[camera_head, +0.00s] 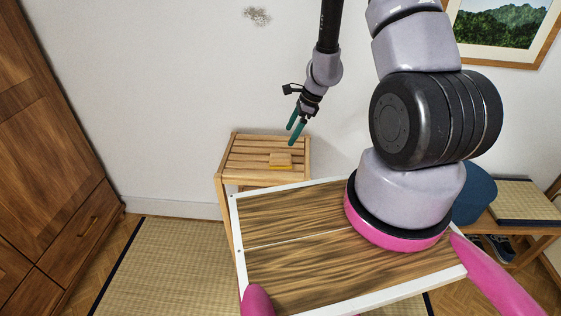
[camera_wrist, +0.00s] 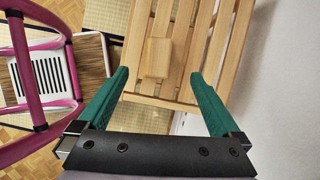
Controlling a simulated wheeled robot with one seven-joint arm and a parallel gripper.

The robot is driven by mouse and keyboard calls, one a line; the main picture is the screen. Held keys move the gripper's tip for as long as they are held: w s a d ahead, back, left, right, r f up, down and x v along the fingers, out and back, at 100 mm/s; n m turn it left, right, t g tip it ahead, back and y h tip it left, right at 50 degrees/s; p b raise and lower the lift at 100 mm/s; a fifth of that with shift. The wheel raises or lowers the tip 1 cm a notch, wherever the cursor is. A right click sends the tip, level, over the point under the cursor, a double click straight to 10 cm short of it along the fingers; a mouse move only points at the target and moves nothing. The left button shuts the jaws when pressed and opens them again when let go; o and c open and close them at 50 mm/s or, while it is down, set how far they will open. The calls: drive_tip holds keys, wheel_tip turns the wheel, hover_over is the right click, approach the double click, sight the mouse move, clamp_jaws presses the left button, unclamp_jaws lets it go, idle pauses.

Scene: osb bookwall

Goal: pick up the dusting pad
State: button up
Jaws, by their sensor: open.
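The dusting pad looks like a small tan-yellow block (camera_head: 280,160) lying on the slatted wooden stool (camera_head: 240,150), near its front right part. In the wrist view the pad (camera_wrist: 158,58) shows between the two green fingers, farther off, on the light wood slats. My gripper (camera_head: 296,132) hangs above the stool with its green fingers pointing down, apart from the pad. In the wrist view my gripper (camera_wrist: 160,85) is open and empty, with the fingers wide apart.
A wooden cabinet (camera_head: 50,150) stands at the left. The white wall (camera_head: 170,100) is close behind the stool. Woven mats (camera_head: 165,265) cover the floor. A bench (camera_head: 520,230) and a blue round seat (camera_head: 475,190) are at the right. A framed picture (camera_head: 505,25) hangs above.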

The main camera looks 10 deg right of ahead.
sight(283, 156)
drive_tip(key=x, duration=0.4)
drive_tip(key=d+x, duration=0.1)
drive_tip(key=x, duration=0.1)
drive_tip(key=shift+s+a+f, duration=0.15)
drive_tip(key=shift+s+f, duration=0.25)
drive_tip(key=shift+d+x, duration=0.2)
drive_tip(key=shift+x, duration=2.7)
drive_tip(key=shift+w, duration=0.2)
drive_tip(key=c, duration=1.4)
wheel_tip(283, 156, up, 10)
drive_tip(key=shift+f, duration=0.1)
